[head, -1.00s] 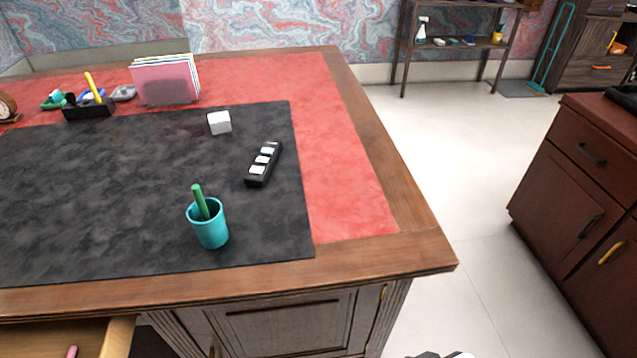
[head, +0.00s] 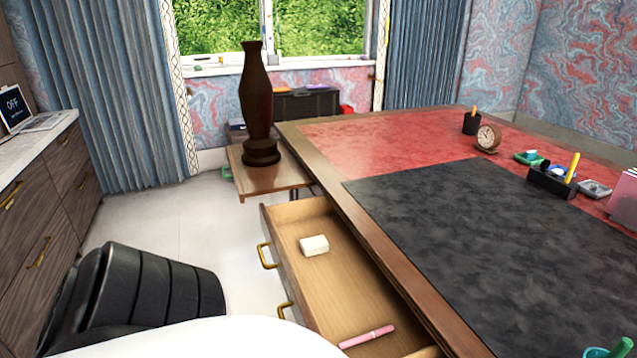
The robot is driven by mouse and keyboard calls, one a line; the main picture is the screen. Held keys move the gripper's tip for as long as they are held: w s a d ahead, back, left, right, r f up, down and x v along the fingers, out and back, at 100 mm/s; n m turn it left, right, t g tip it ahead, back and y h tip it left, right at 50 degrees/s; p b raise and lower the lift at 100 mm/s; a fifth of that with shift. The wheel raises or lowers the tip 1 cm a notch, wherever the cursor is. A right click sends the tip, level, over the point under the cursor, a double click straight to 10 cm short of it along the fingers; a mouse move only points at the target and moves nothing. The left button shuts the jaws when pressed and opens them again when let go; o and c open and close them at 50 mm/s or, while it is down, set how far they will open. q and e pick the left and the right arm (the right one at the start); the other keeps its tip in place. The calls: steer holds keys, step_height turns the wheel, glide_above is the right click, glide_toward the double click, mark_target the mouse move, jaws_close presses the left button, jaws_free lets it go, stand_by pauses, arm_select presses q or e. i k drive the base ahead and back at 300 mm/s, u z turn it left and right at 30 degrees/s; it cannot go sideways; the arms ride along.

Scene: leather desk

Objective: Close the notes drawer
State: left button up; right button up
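The open drawer (head: 345,285) of the desk sticks out from under the desk's edge, toward the left in the head view. It has a light wood inside and brass handles (head: 266,257) on its front. A small white block (head: 314,245) and a pink pen-like stick (head: 367,336) lie in it. The lower end of the drawer front is hidden behind a white rounded shape at the bottom of the view. Neither of my grippers is in view.
A black chair (head: 140,295) stands close left of the drawer. A side table (head: 262,180) bears a tall dark vase (head: 257,105) beyond it. The desk's black mat (head: 480,240) is mostly clear. Pale floor (head: 180,220) is free between the chair and side table.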

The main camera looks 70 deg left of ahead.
mark_target(340, 295)
steer(key=u, duration=1.55)
steer(key=k, duration=0.2)
steer(key=u, duration=0.2)
